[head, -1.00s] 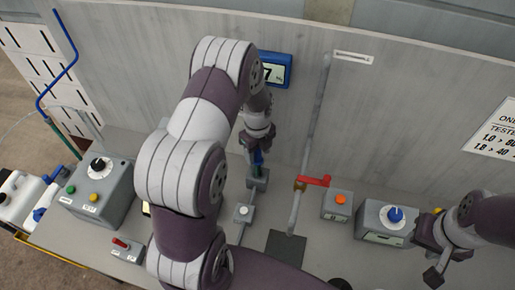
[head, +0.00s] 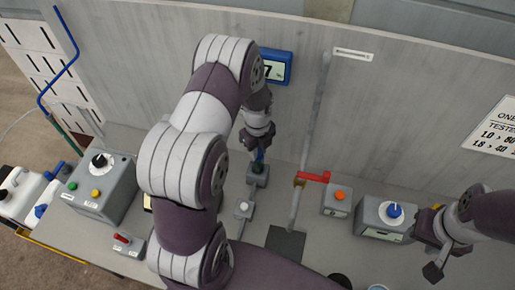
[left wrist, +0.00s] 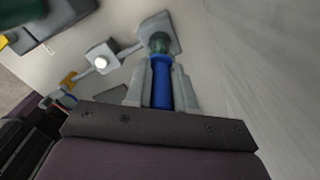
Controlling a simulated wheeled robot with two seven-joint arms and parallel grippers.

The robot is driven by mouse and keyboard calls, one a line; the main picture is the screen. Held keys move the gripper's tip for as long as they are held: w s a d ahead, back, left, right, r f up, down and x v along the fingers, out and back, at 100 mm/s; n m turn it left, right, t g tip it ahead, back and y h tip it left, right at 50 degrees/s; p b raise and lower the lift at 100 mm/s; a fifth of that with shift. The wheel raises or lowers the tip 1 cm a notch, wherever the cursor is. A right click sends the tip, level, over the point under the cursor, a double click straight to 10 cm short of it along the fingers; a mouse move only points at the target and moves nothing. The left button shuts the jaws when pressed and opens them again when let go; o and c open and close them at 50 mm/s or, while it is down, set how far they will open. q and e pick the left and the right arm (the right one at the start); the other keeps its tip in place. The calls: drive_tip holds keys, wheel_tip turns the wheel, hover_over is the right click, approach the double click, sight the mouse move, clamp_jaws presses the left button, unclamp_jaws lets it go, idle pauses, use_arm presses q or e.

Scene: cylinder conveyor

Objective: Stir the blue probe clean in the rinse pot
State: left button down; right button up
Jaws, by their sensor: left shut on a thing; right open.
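My left gripper (head: 256,147) is shut on the upright blue probe (head: 260,156). In the left wrist view the probe (left wrist: 161,82) sits between the two grey fingers. A dark green part (left wrist: 159,43) shows at the probe's far end, at a grey block (head: 257,179). I cannot tell whether the probe is seated in the block or just above it. My right gripper (head: 431,248) is open and empty at the right, near the blue-knob box. A pale round rim (head: 378,287) is cut off at the bottom edge; I cannot tell whether it is the rinse pot.
A grey block with a white button (head: 243,209) stands in front of the probe's block. A red-handled valve (head: 314,177), orange-button box (head: 337,201) and blue-knob box (head: 391,215) stand to the right. A dark mat (head: 286,242) lies in the middle. A control box (head: 104,188) stands left.

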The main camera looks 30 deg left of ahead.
use_arm(q)
drive_tip(key=shift+r+p, duration=3.55)
drive_tip(key=shift+r, duration=1.2)
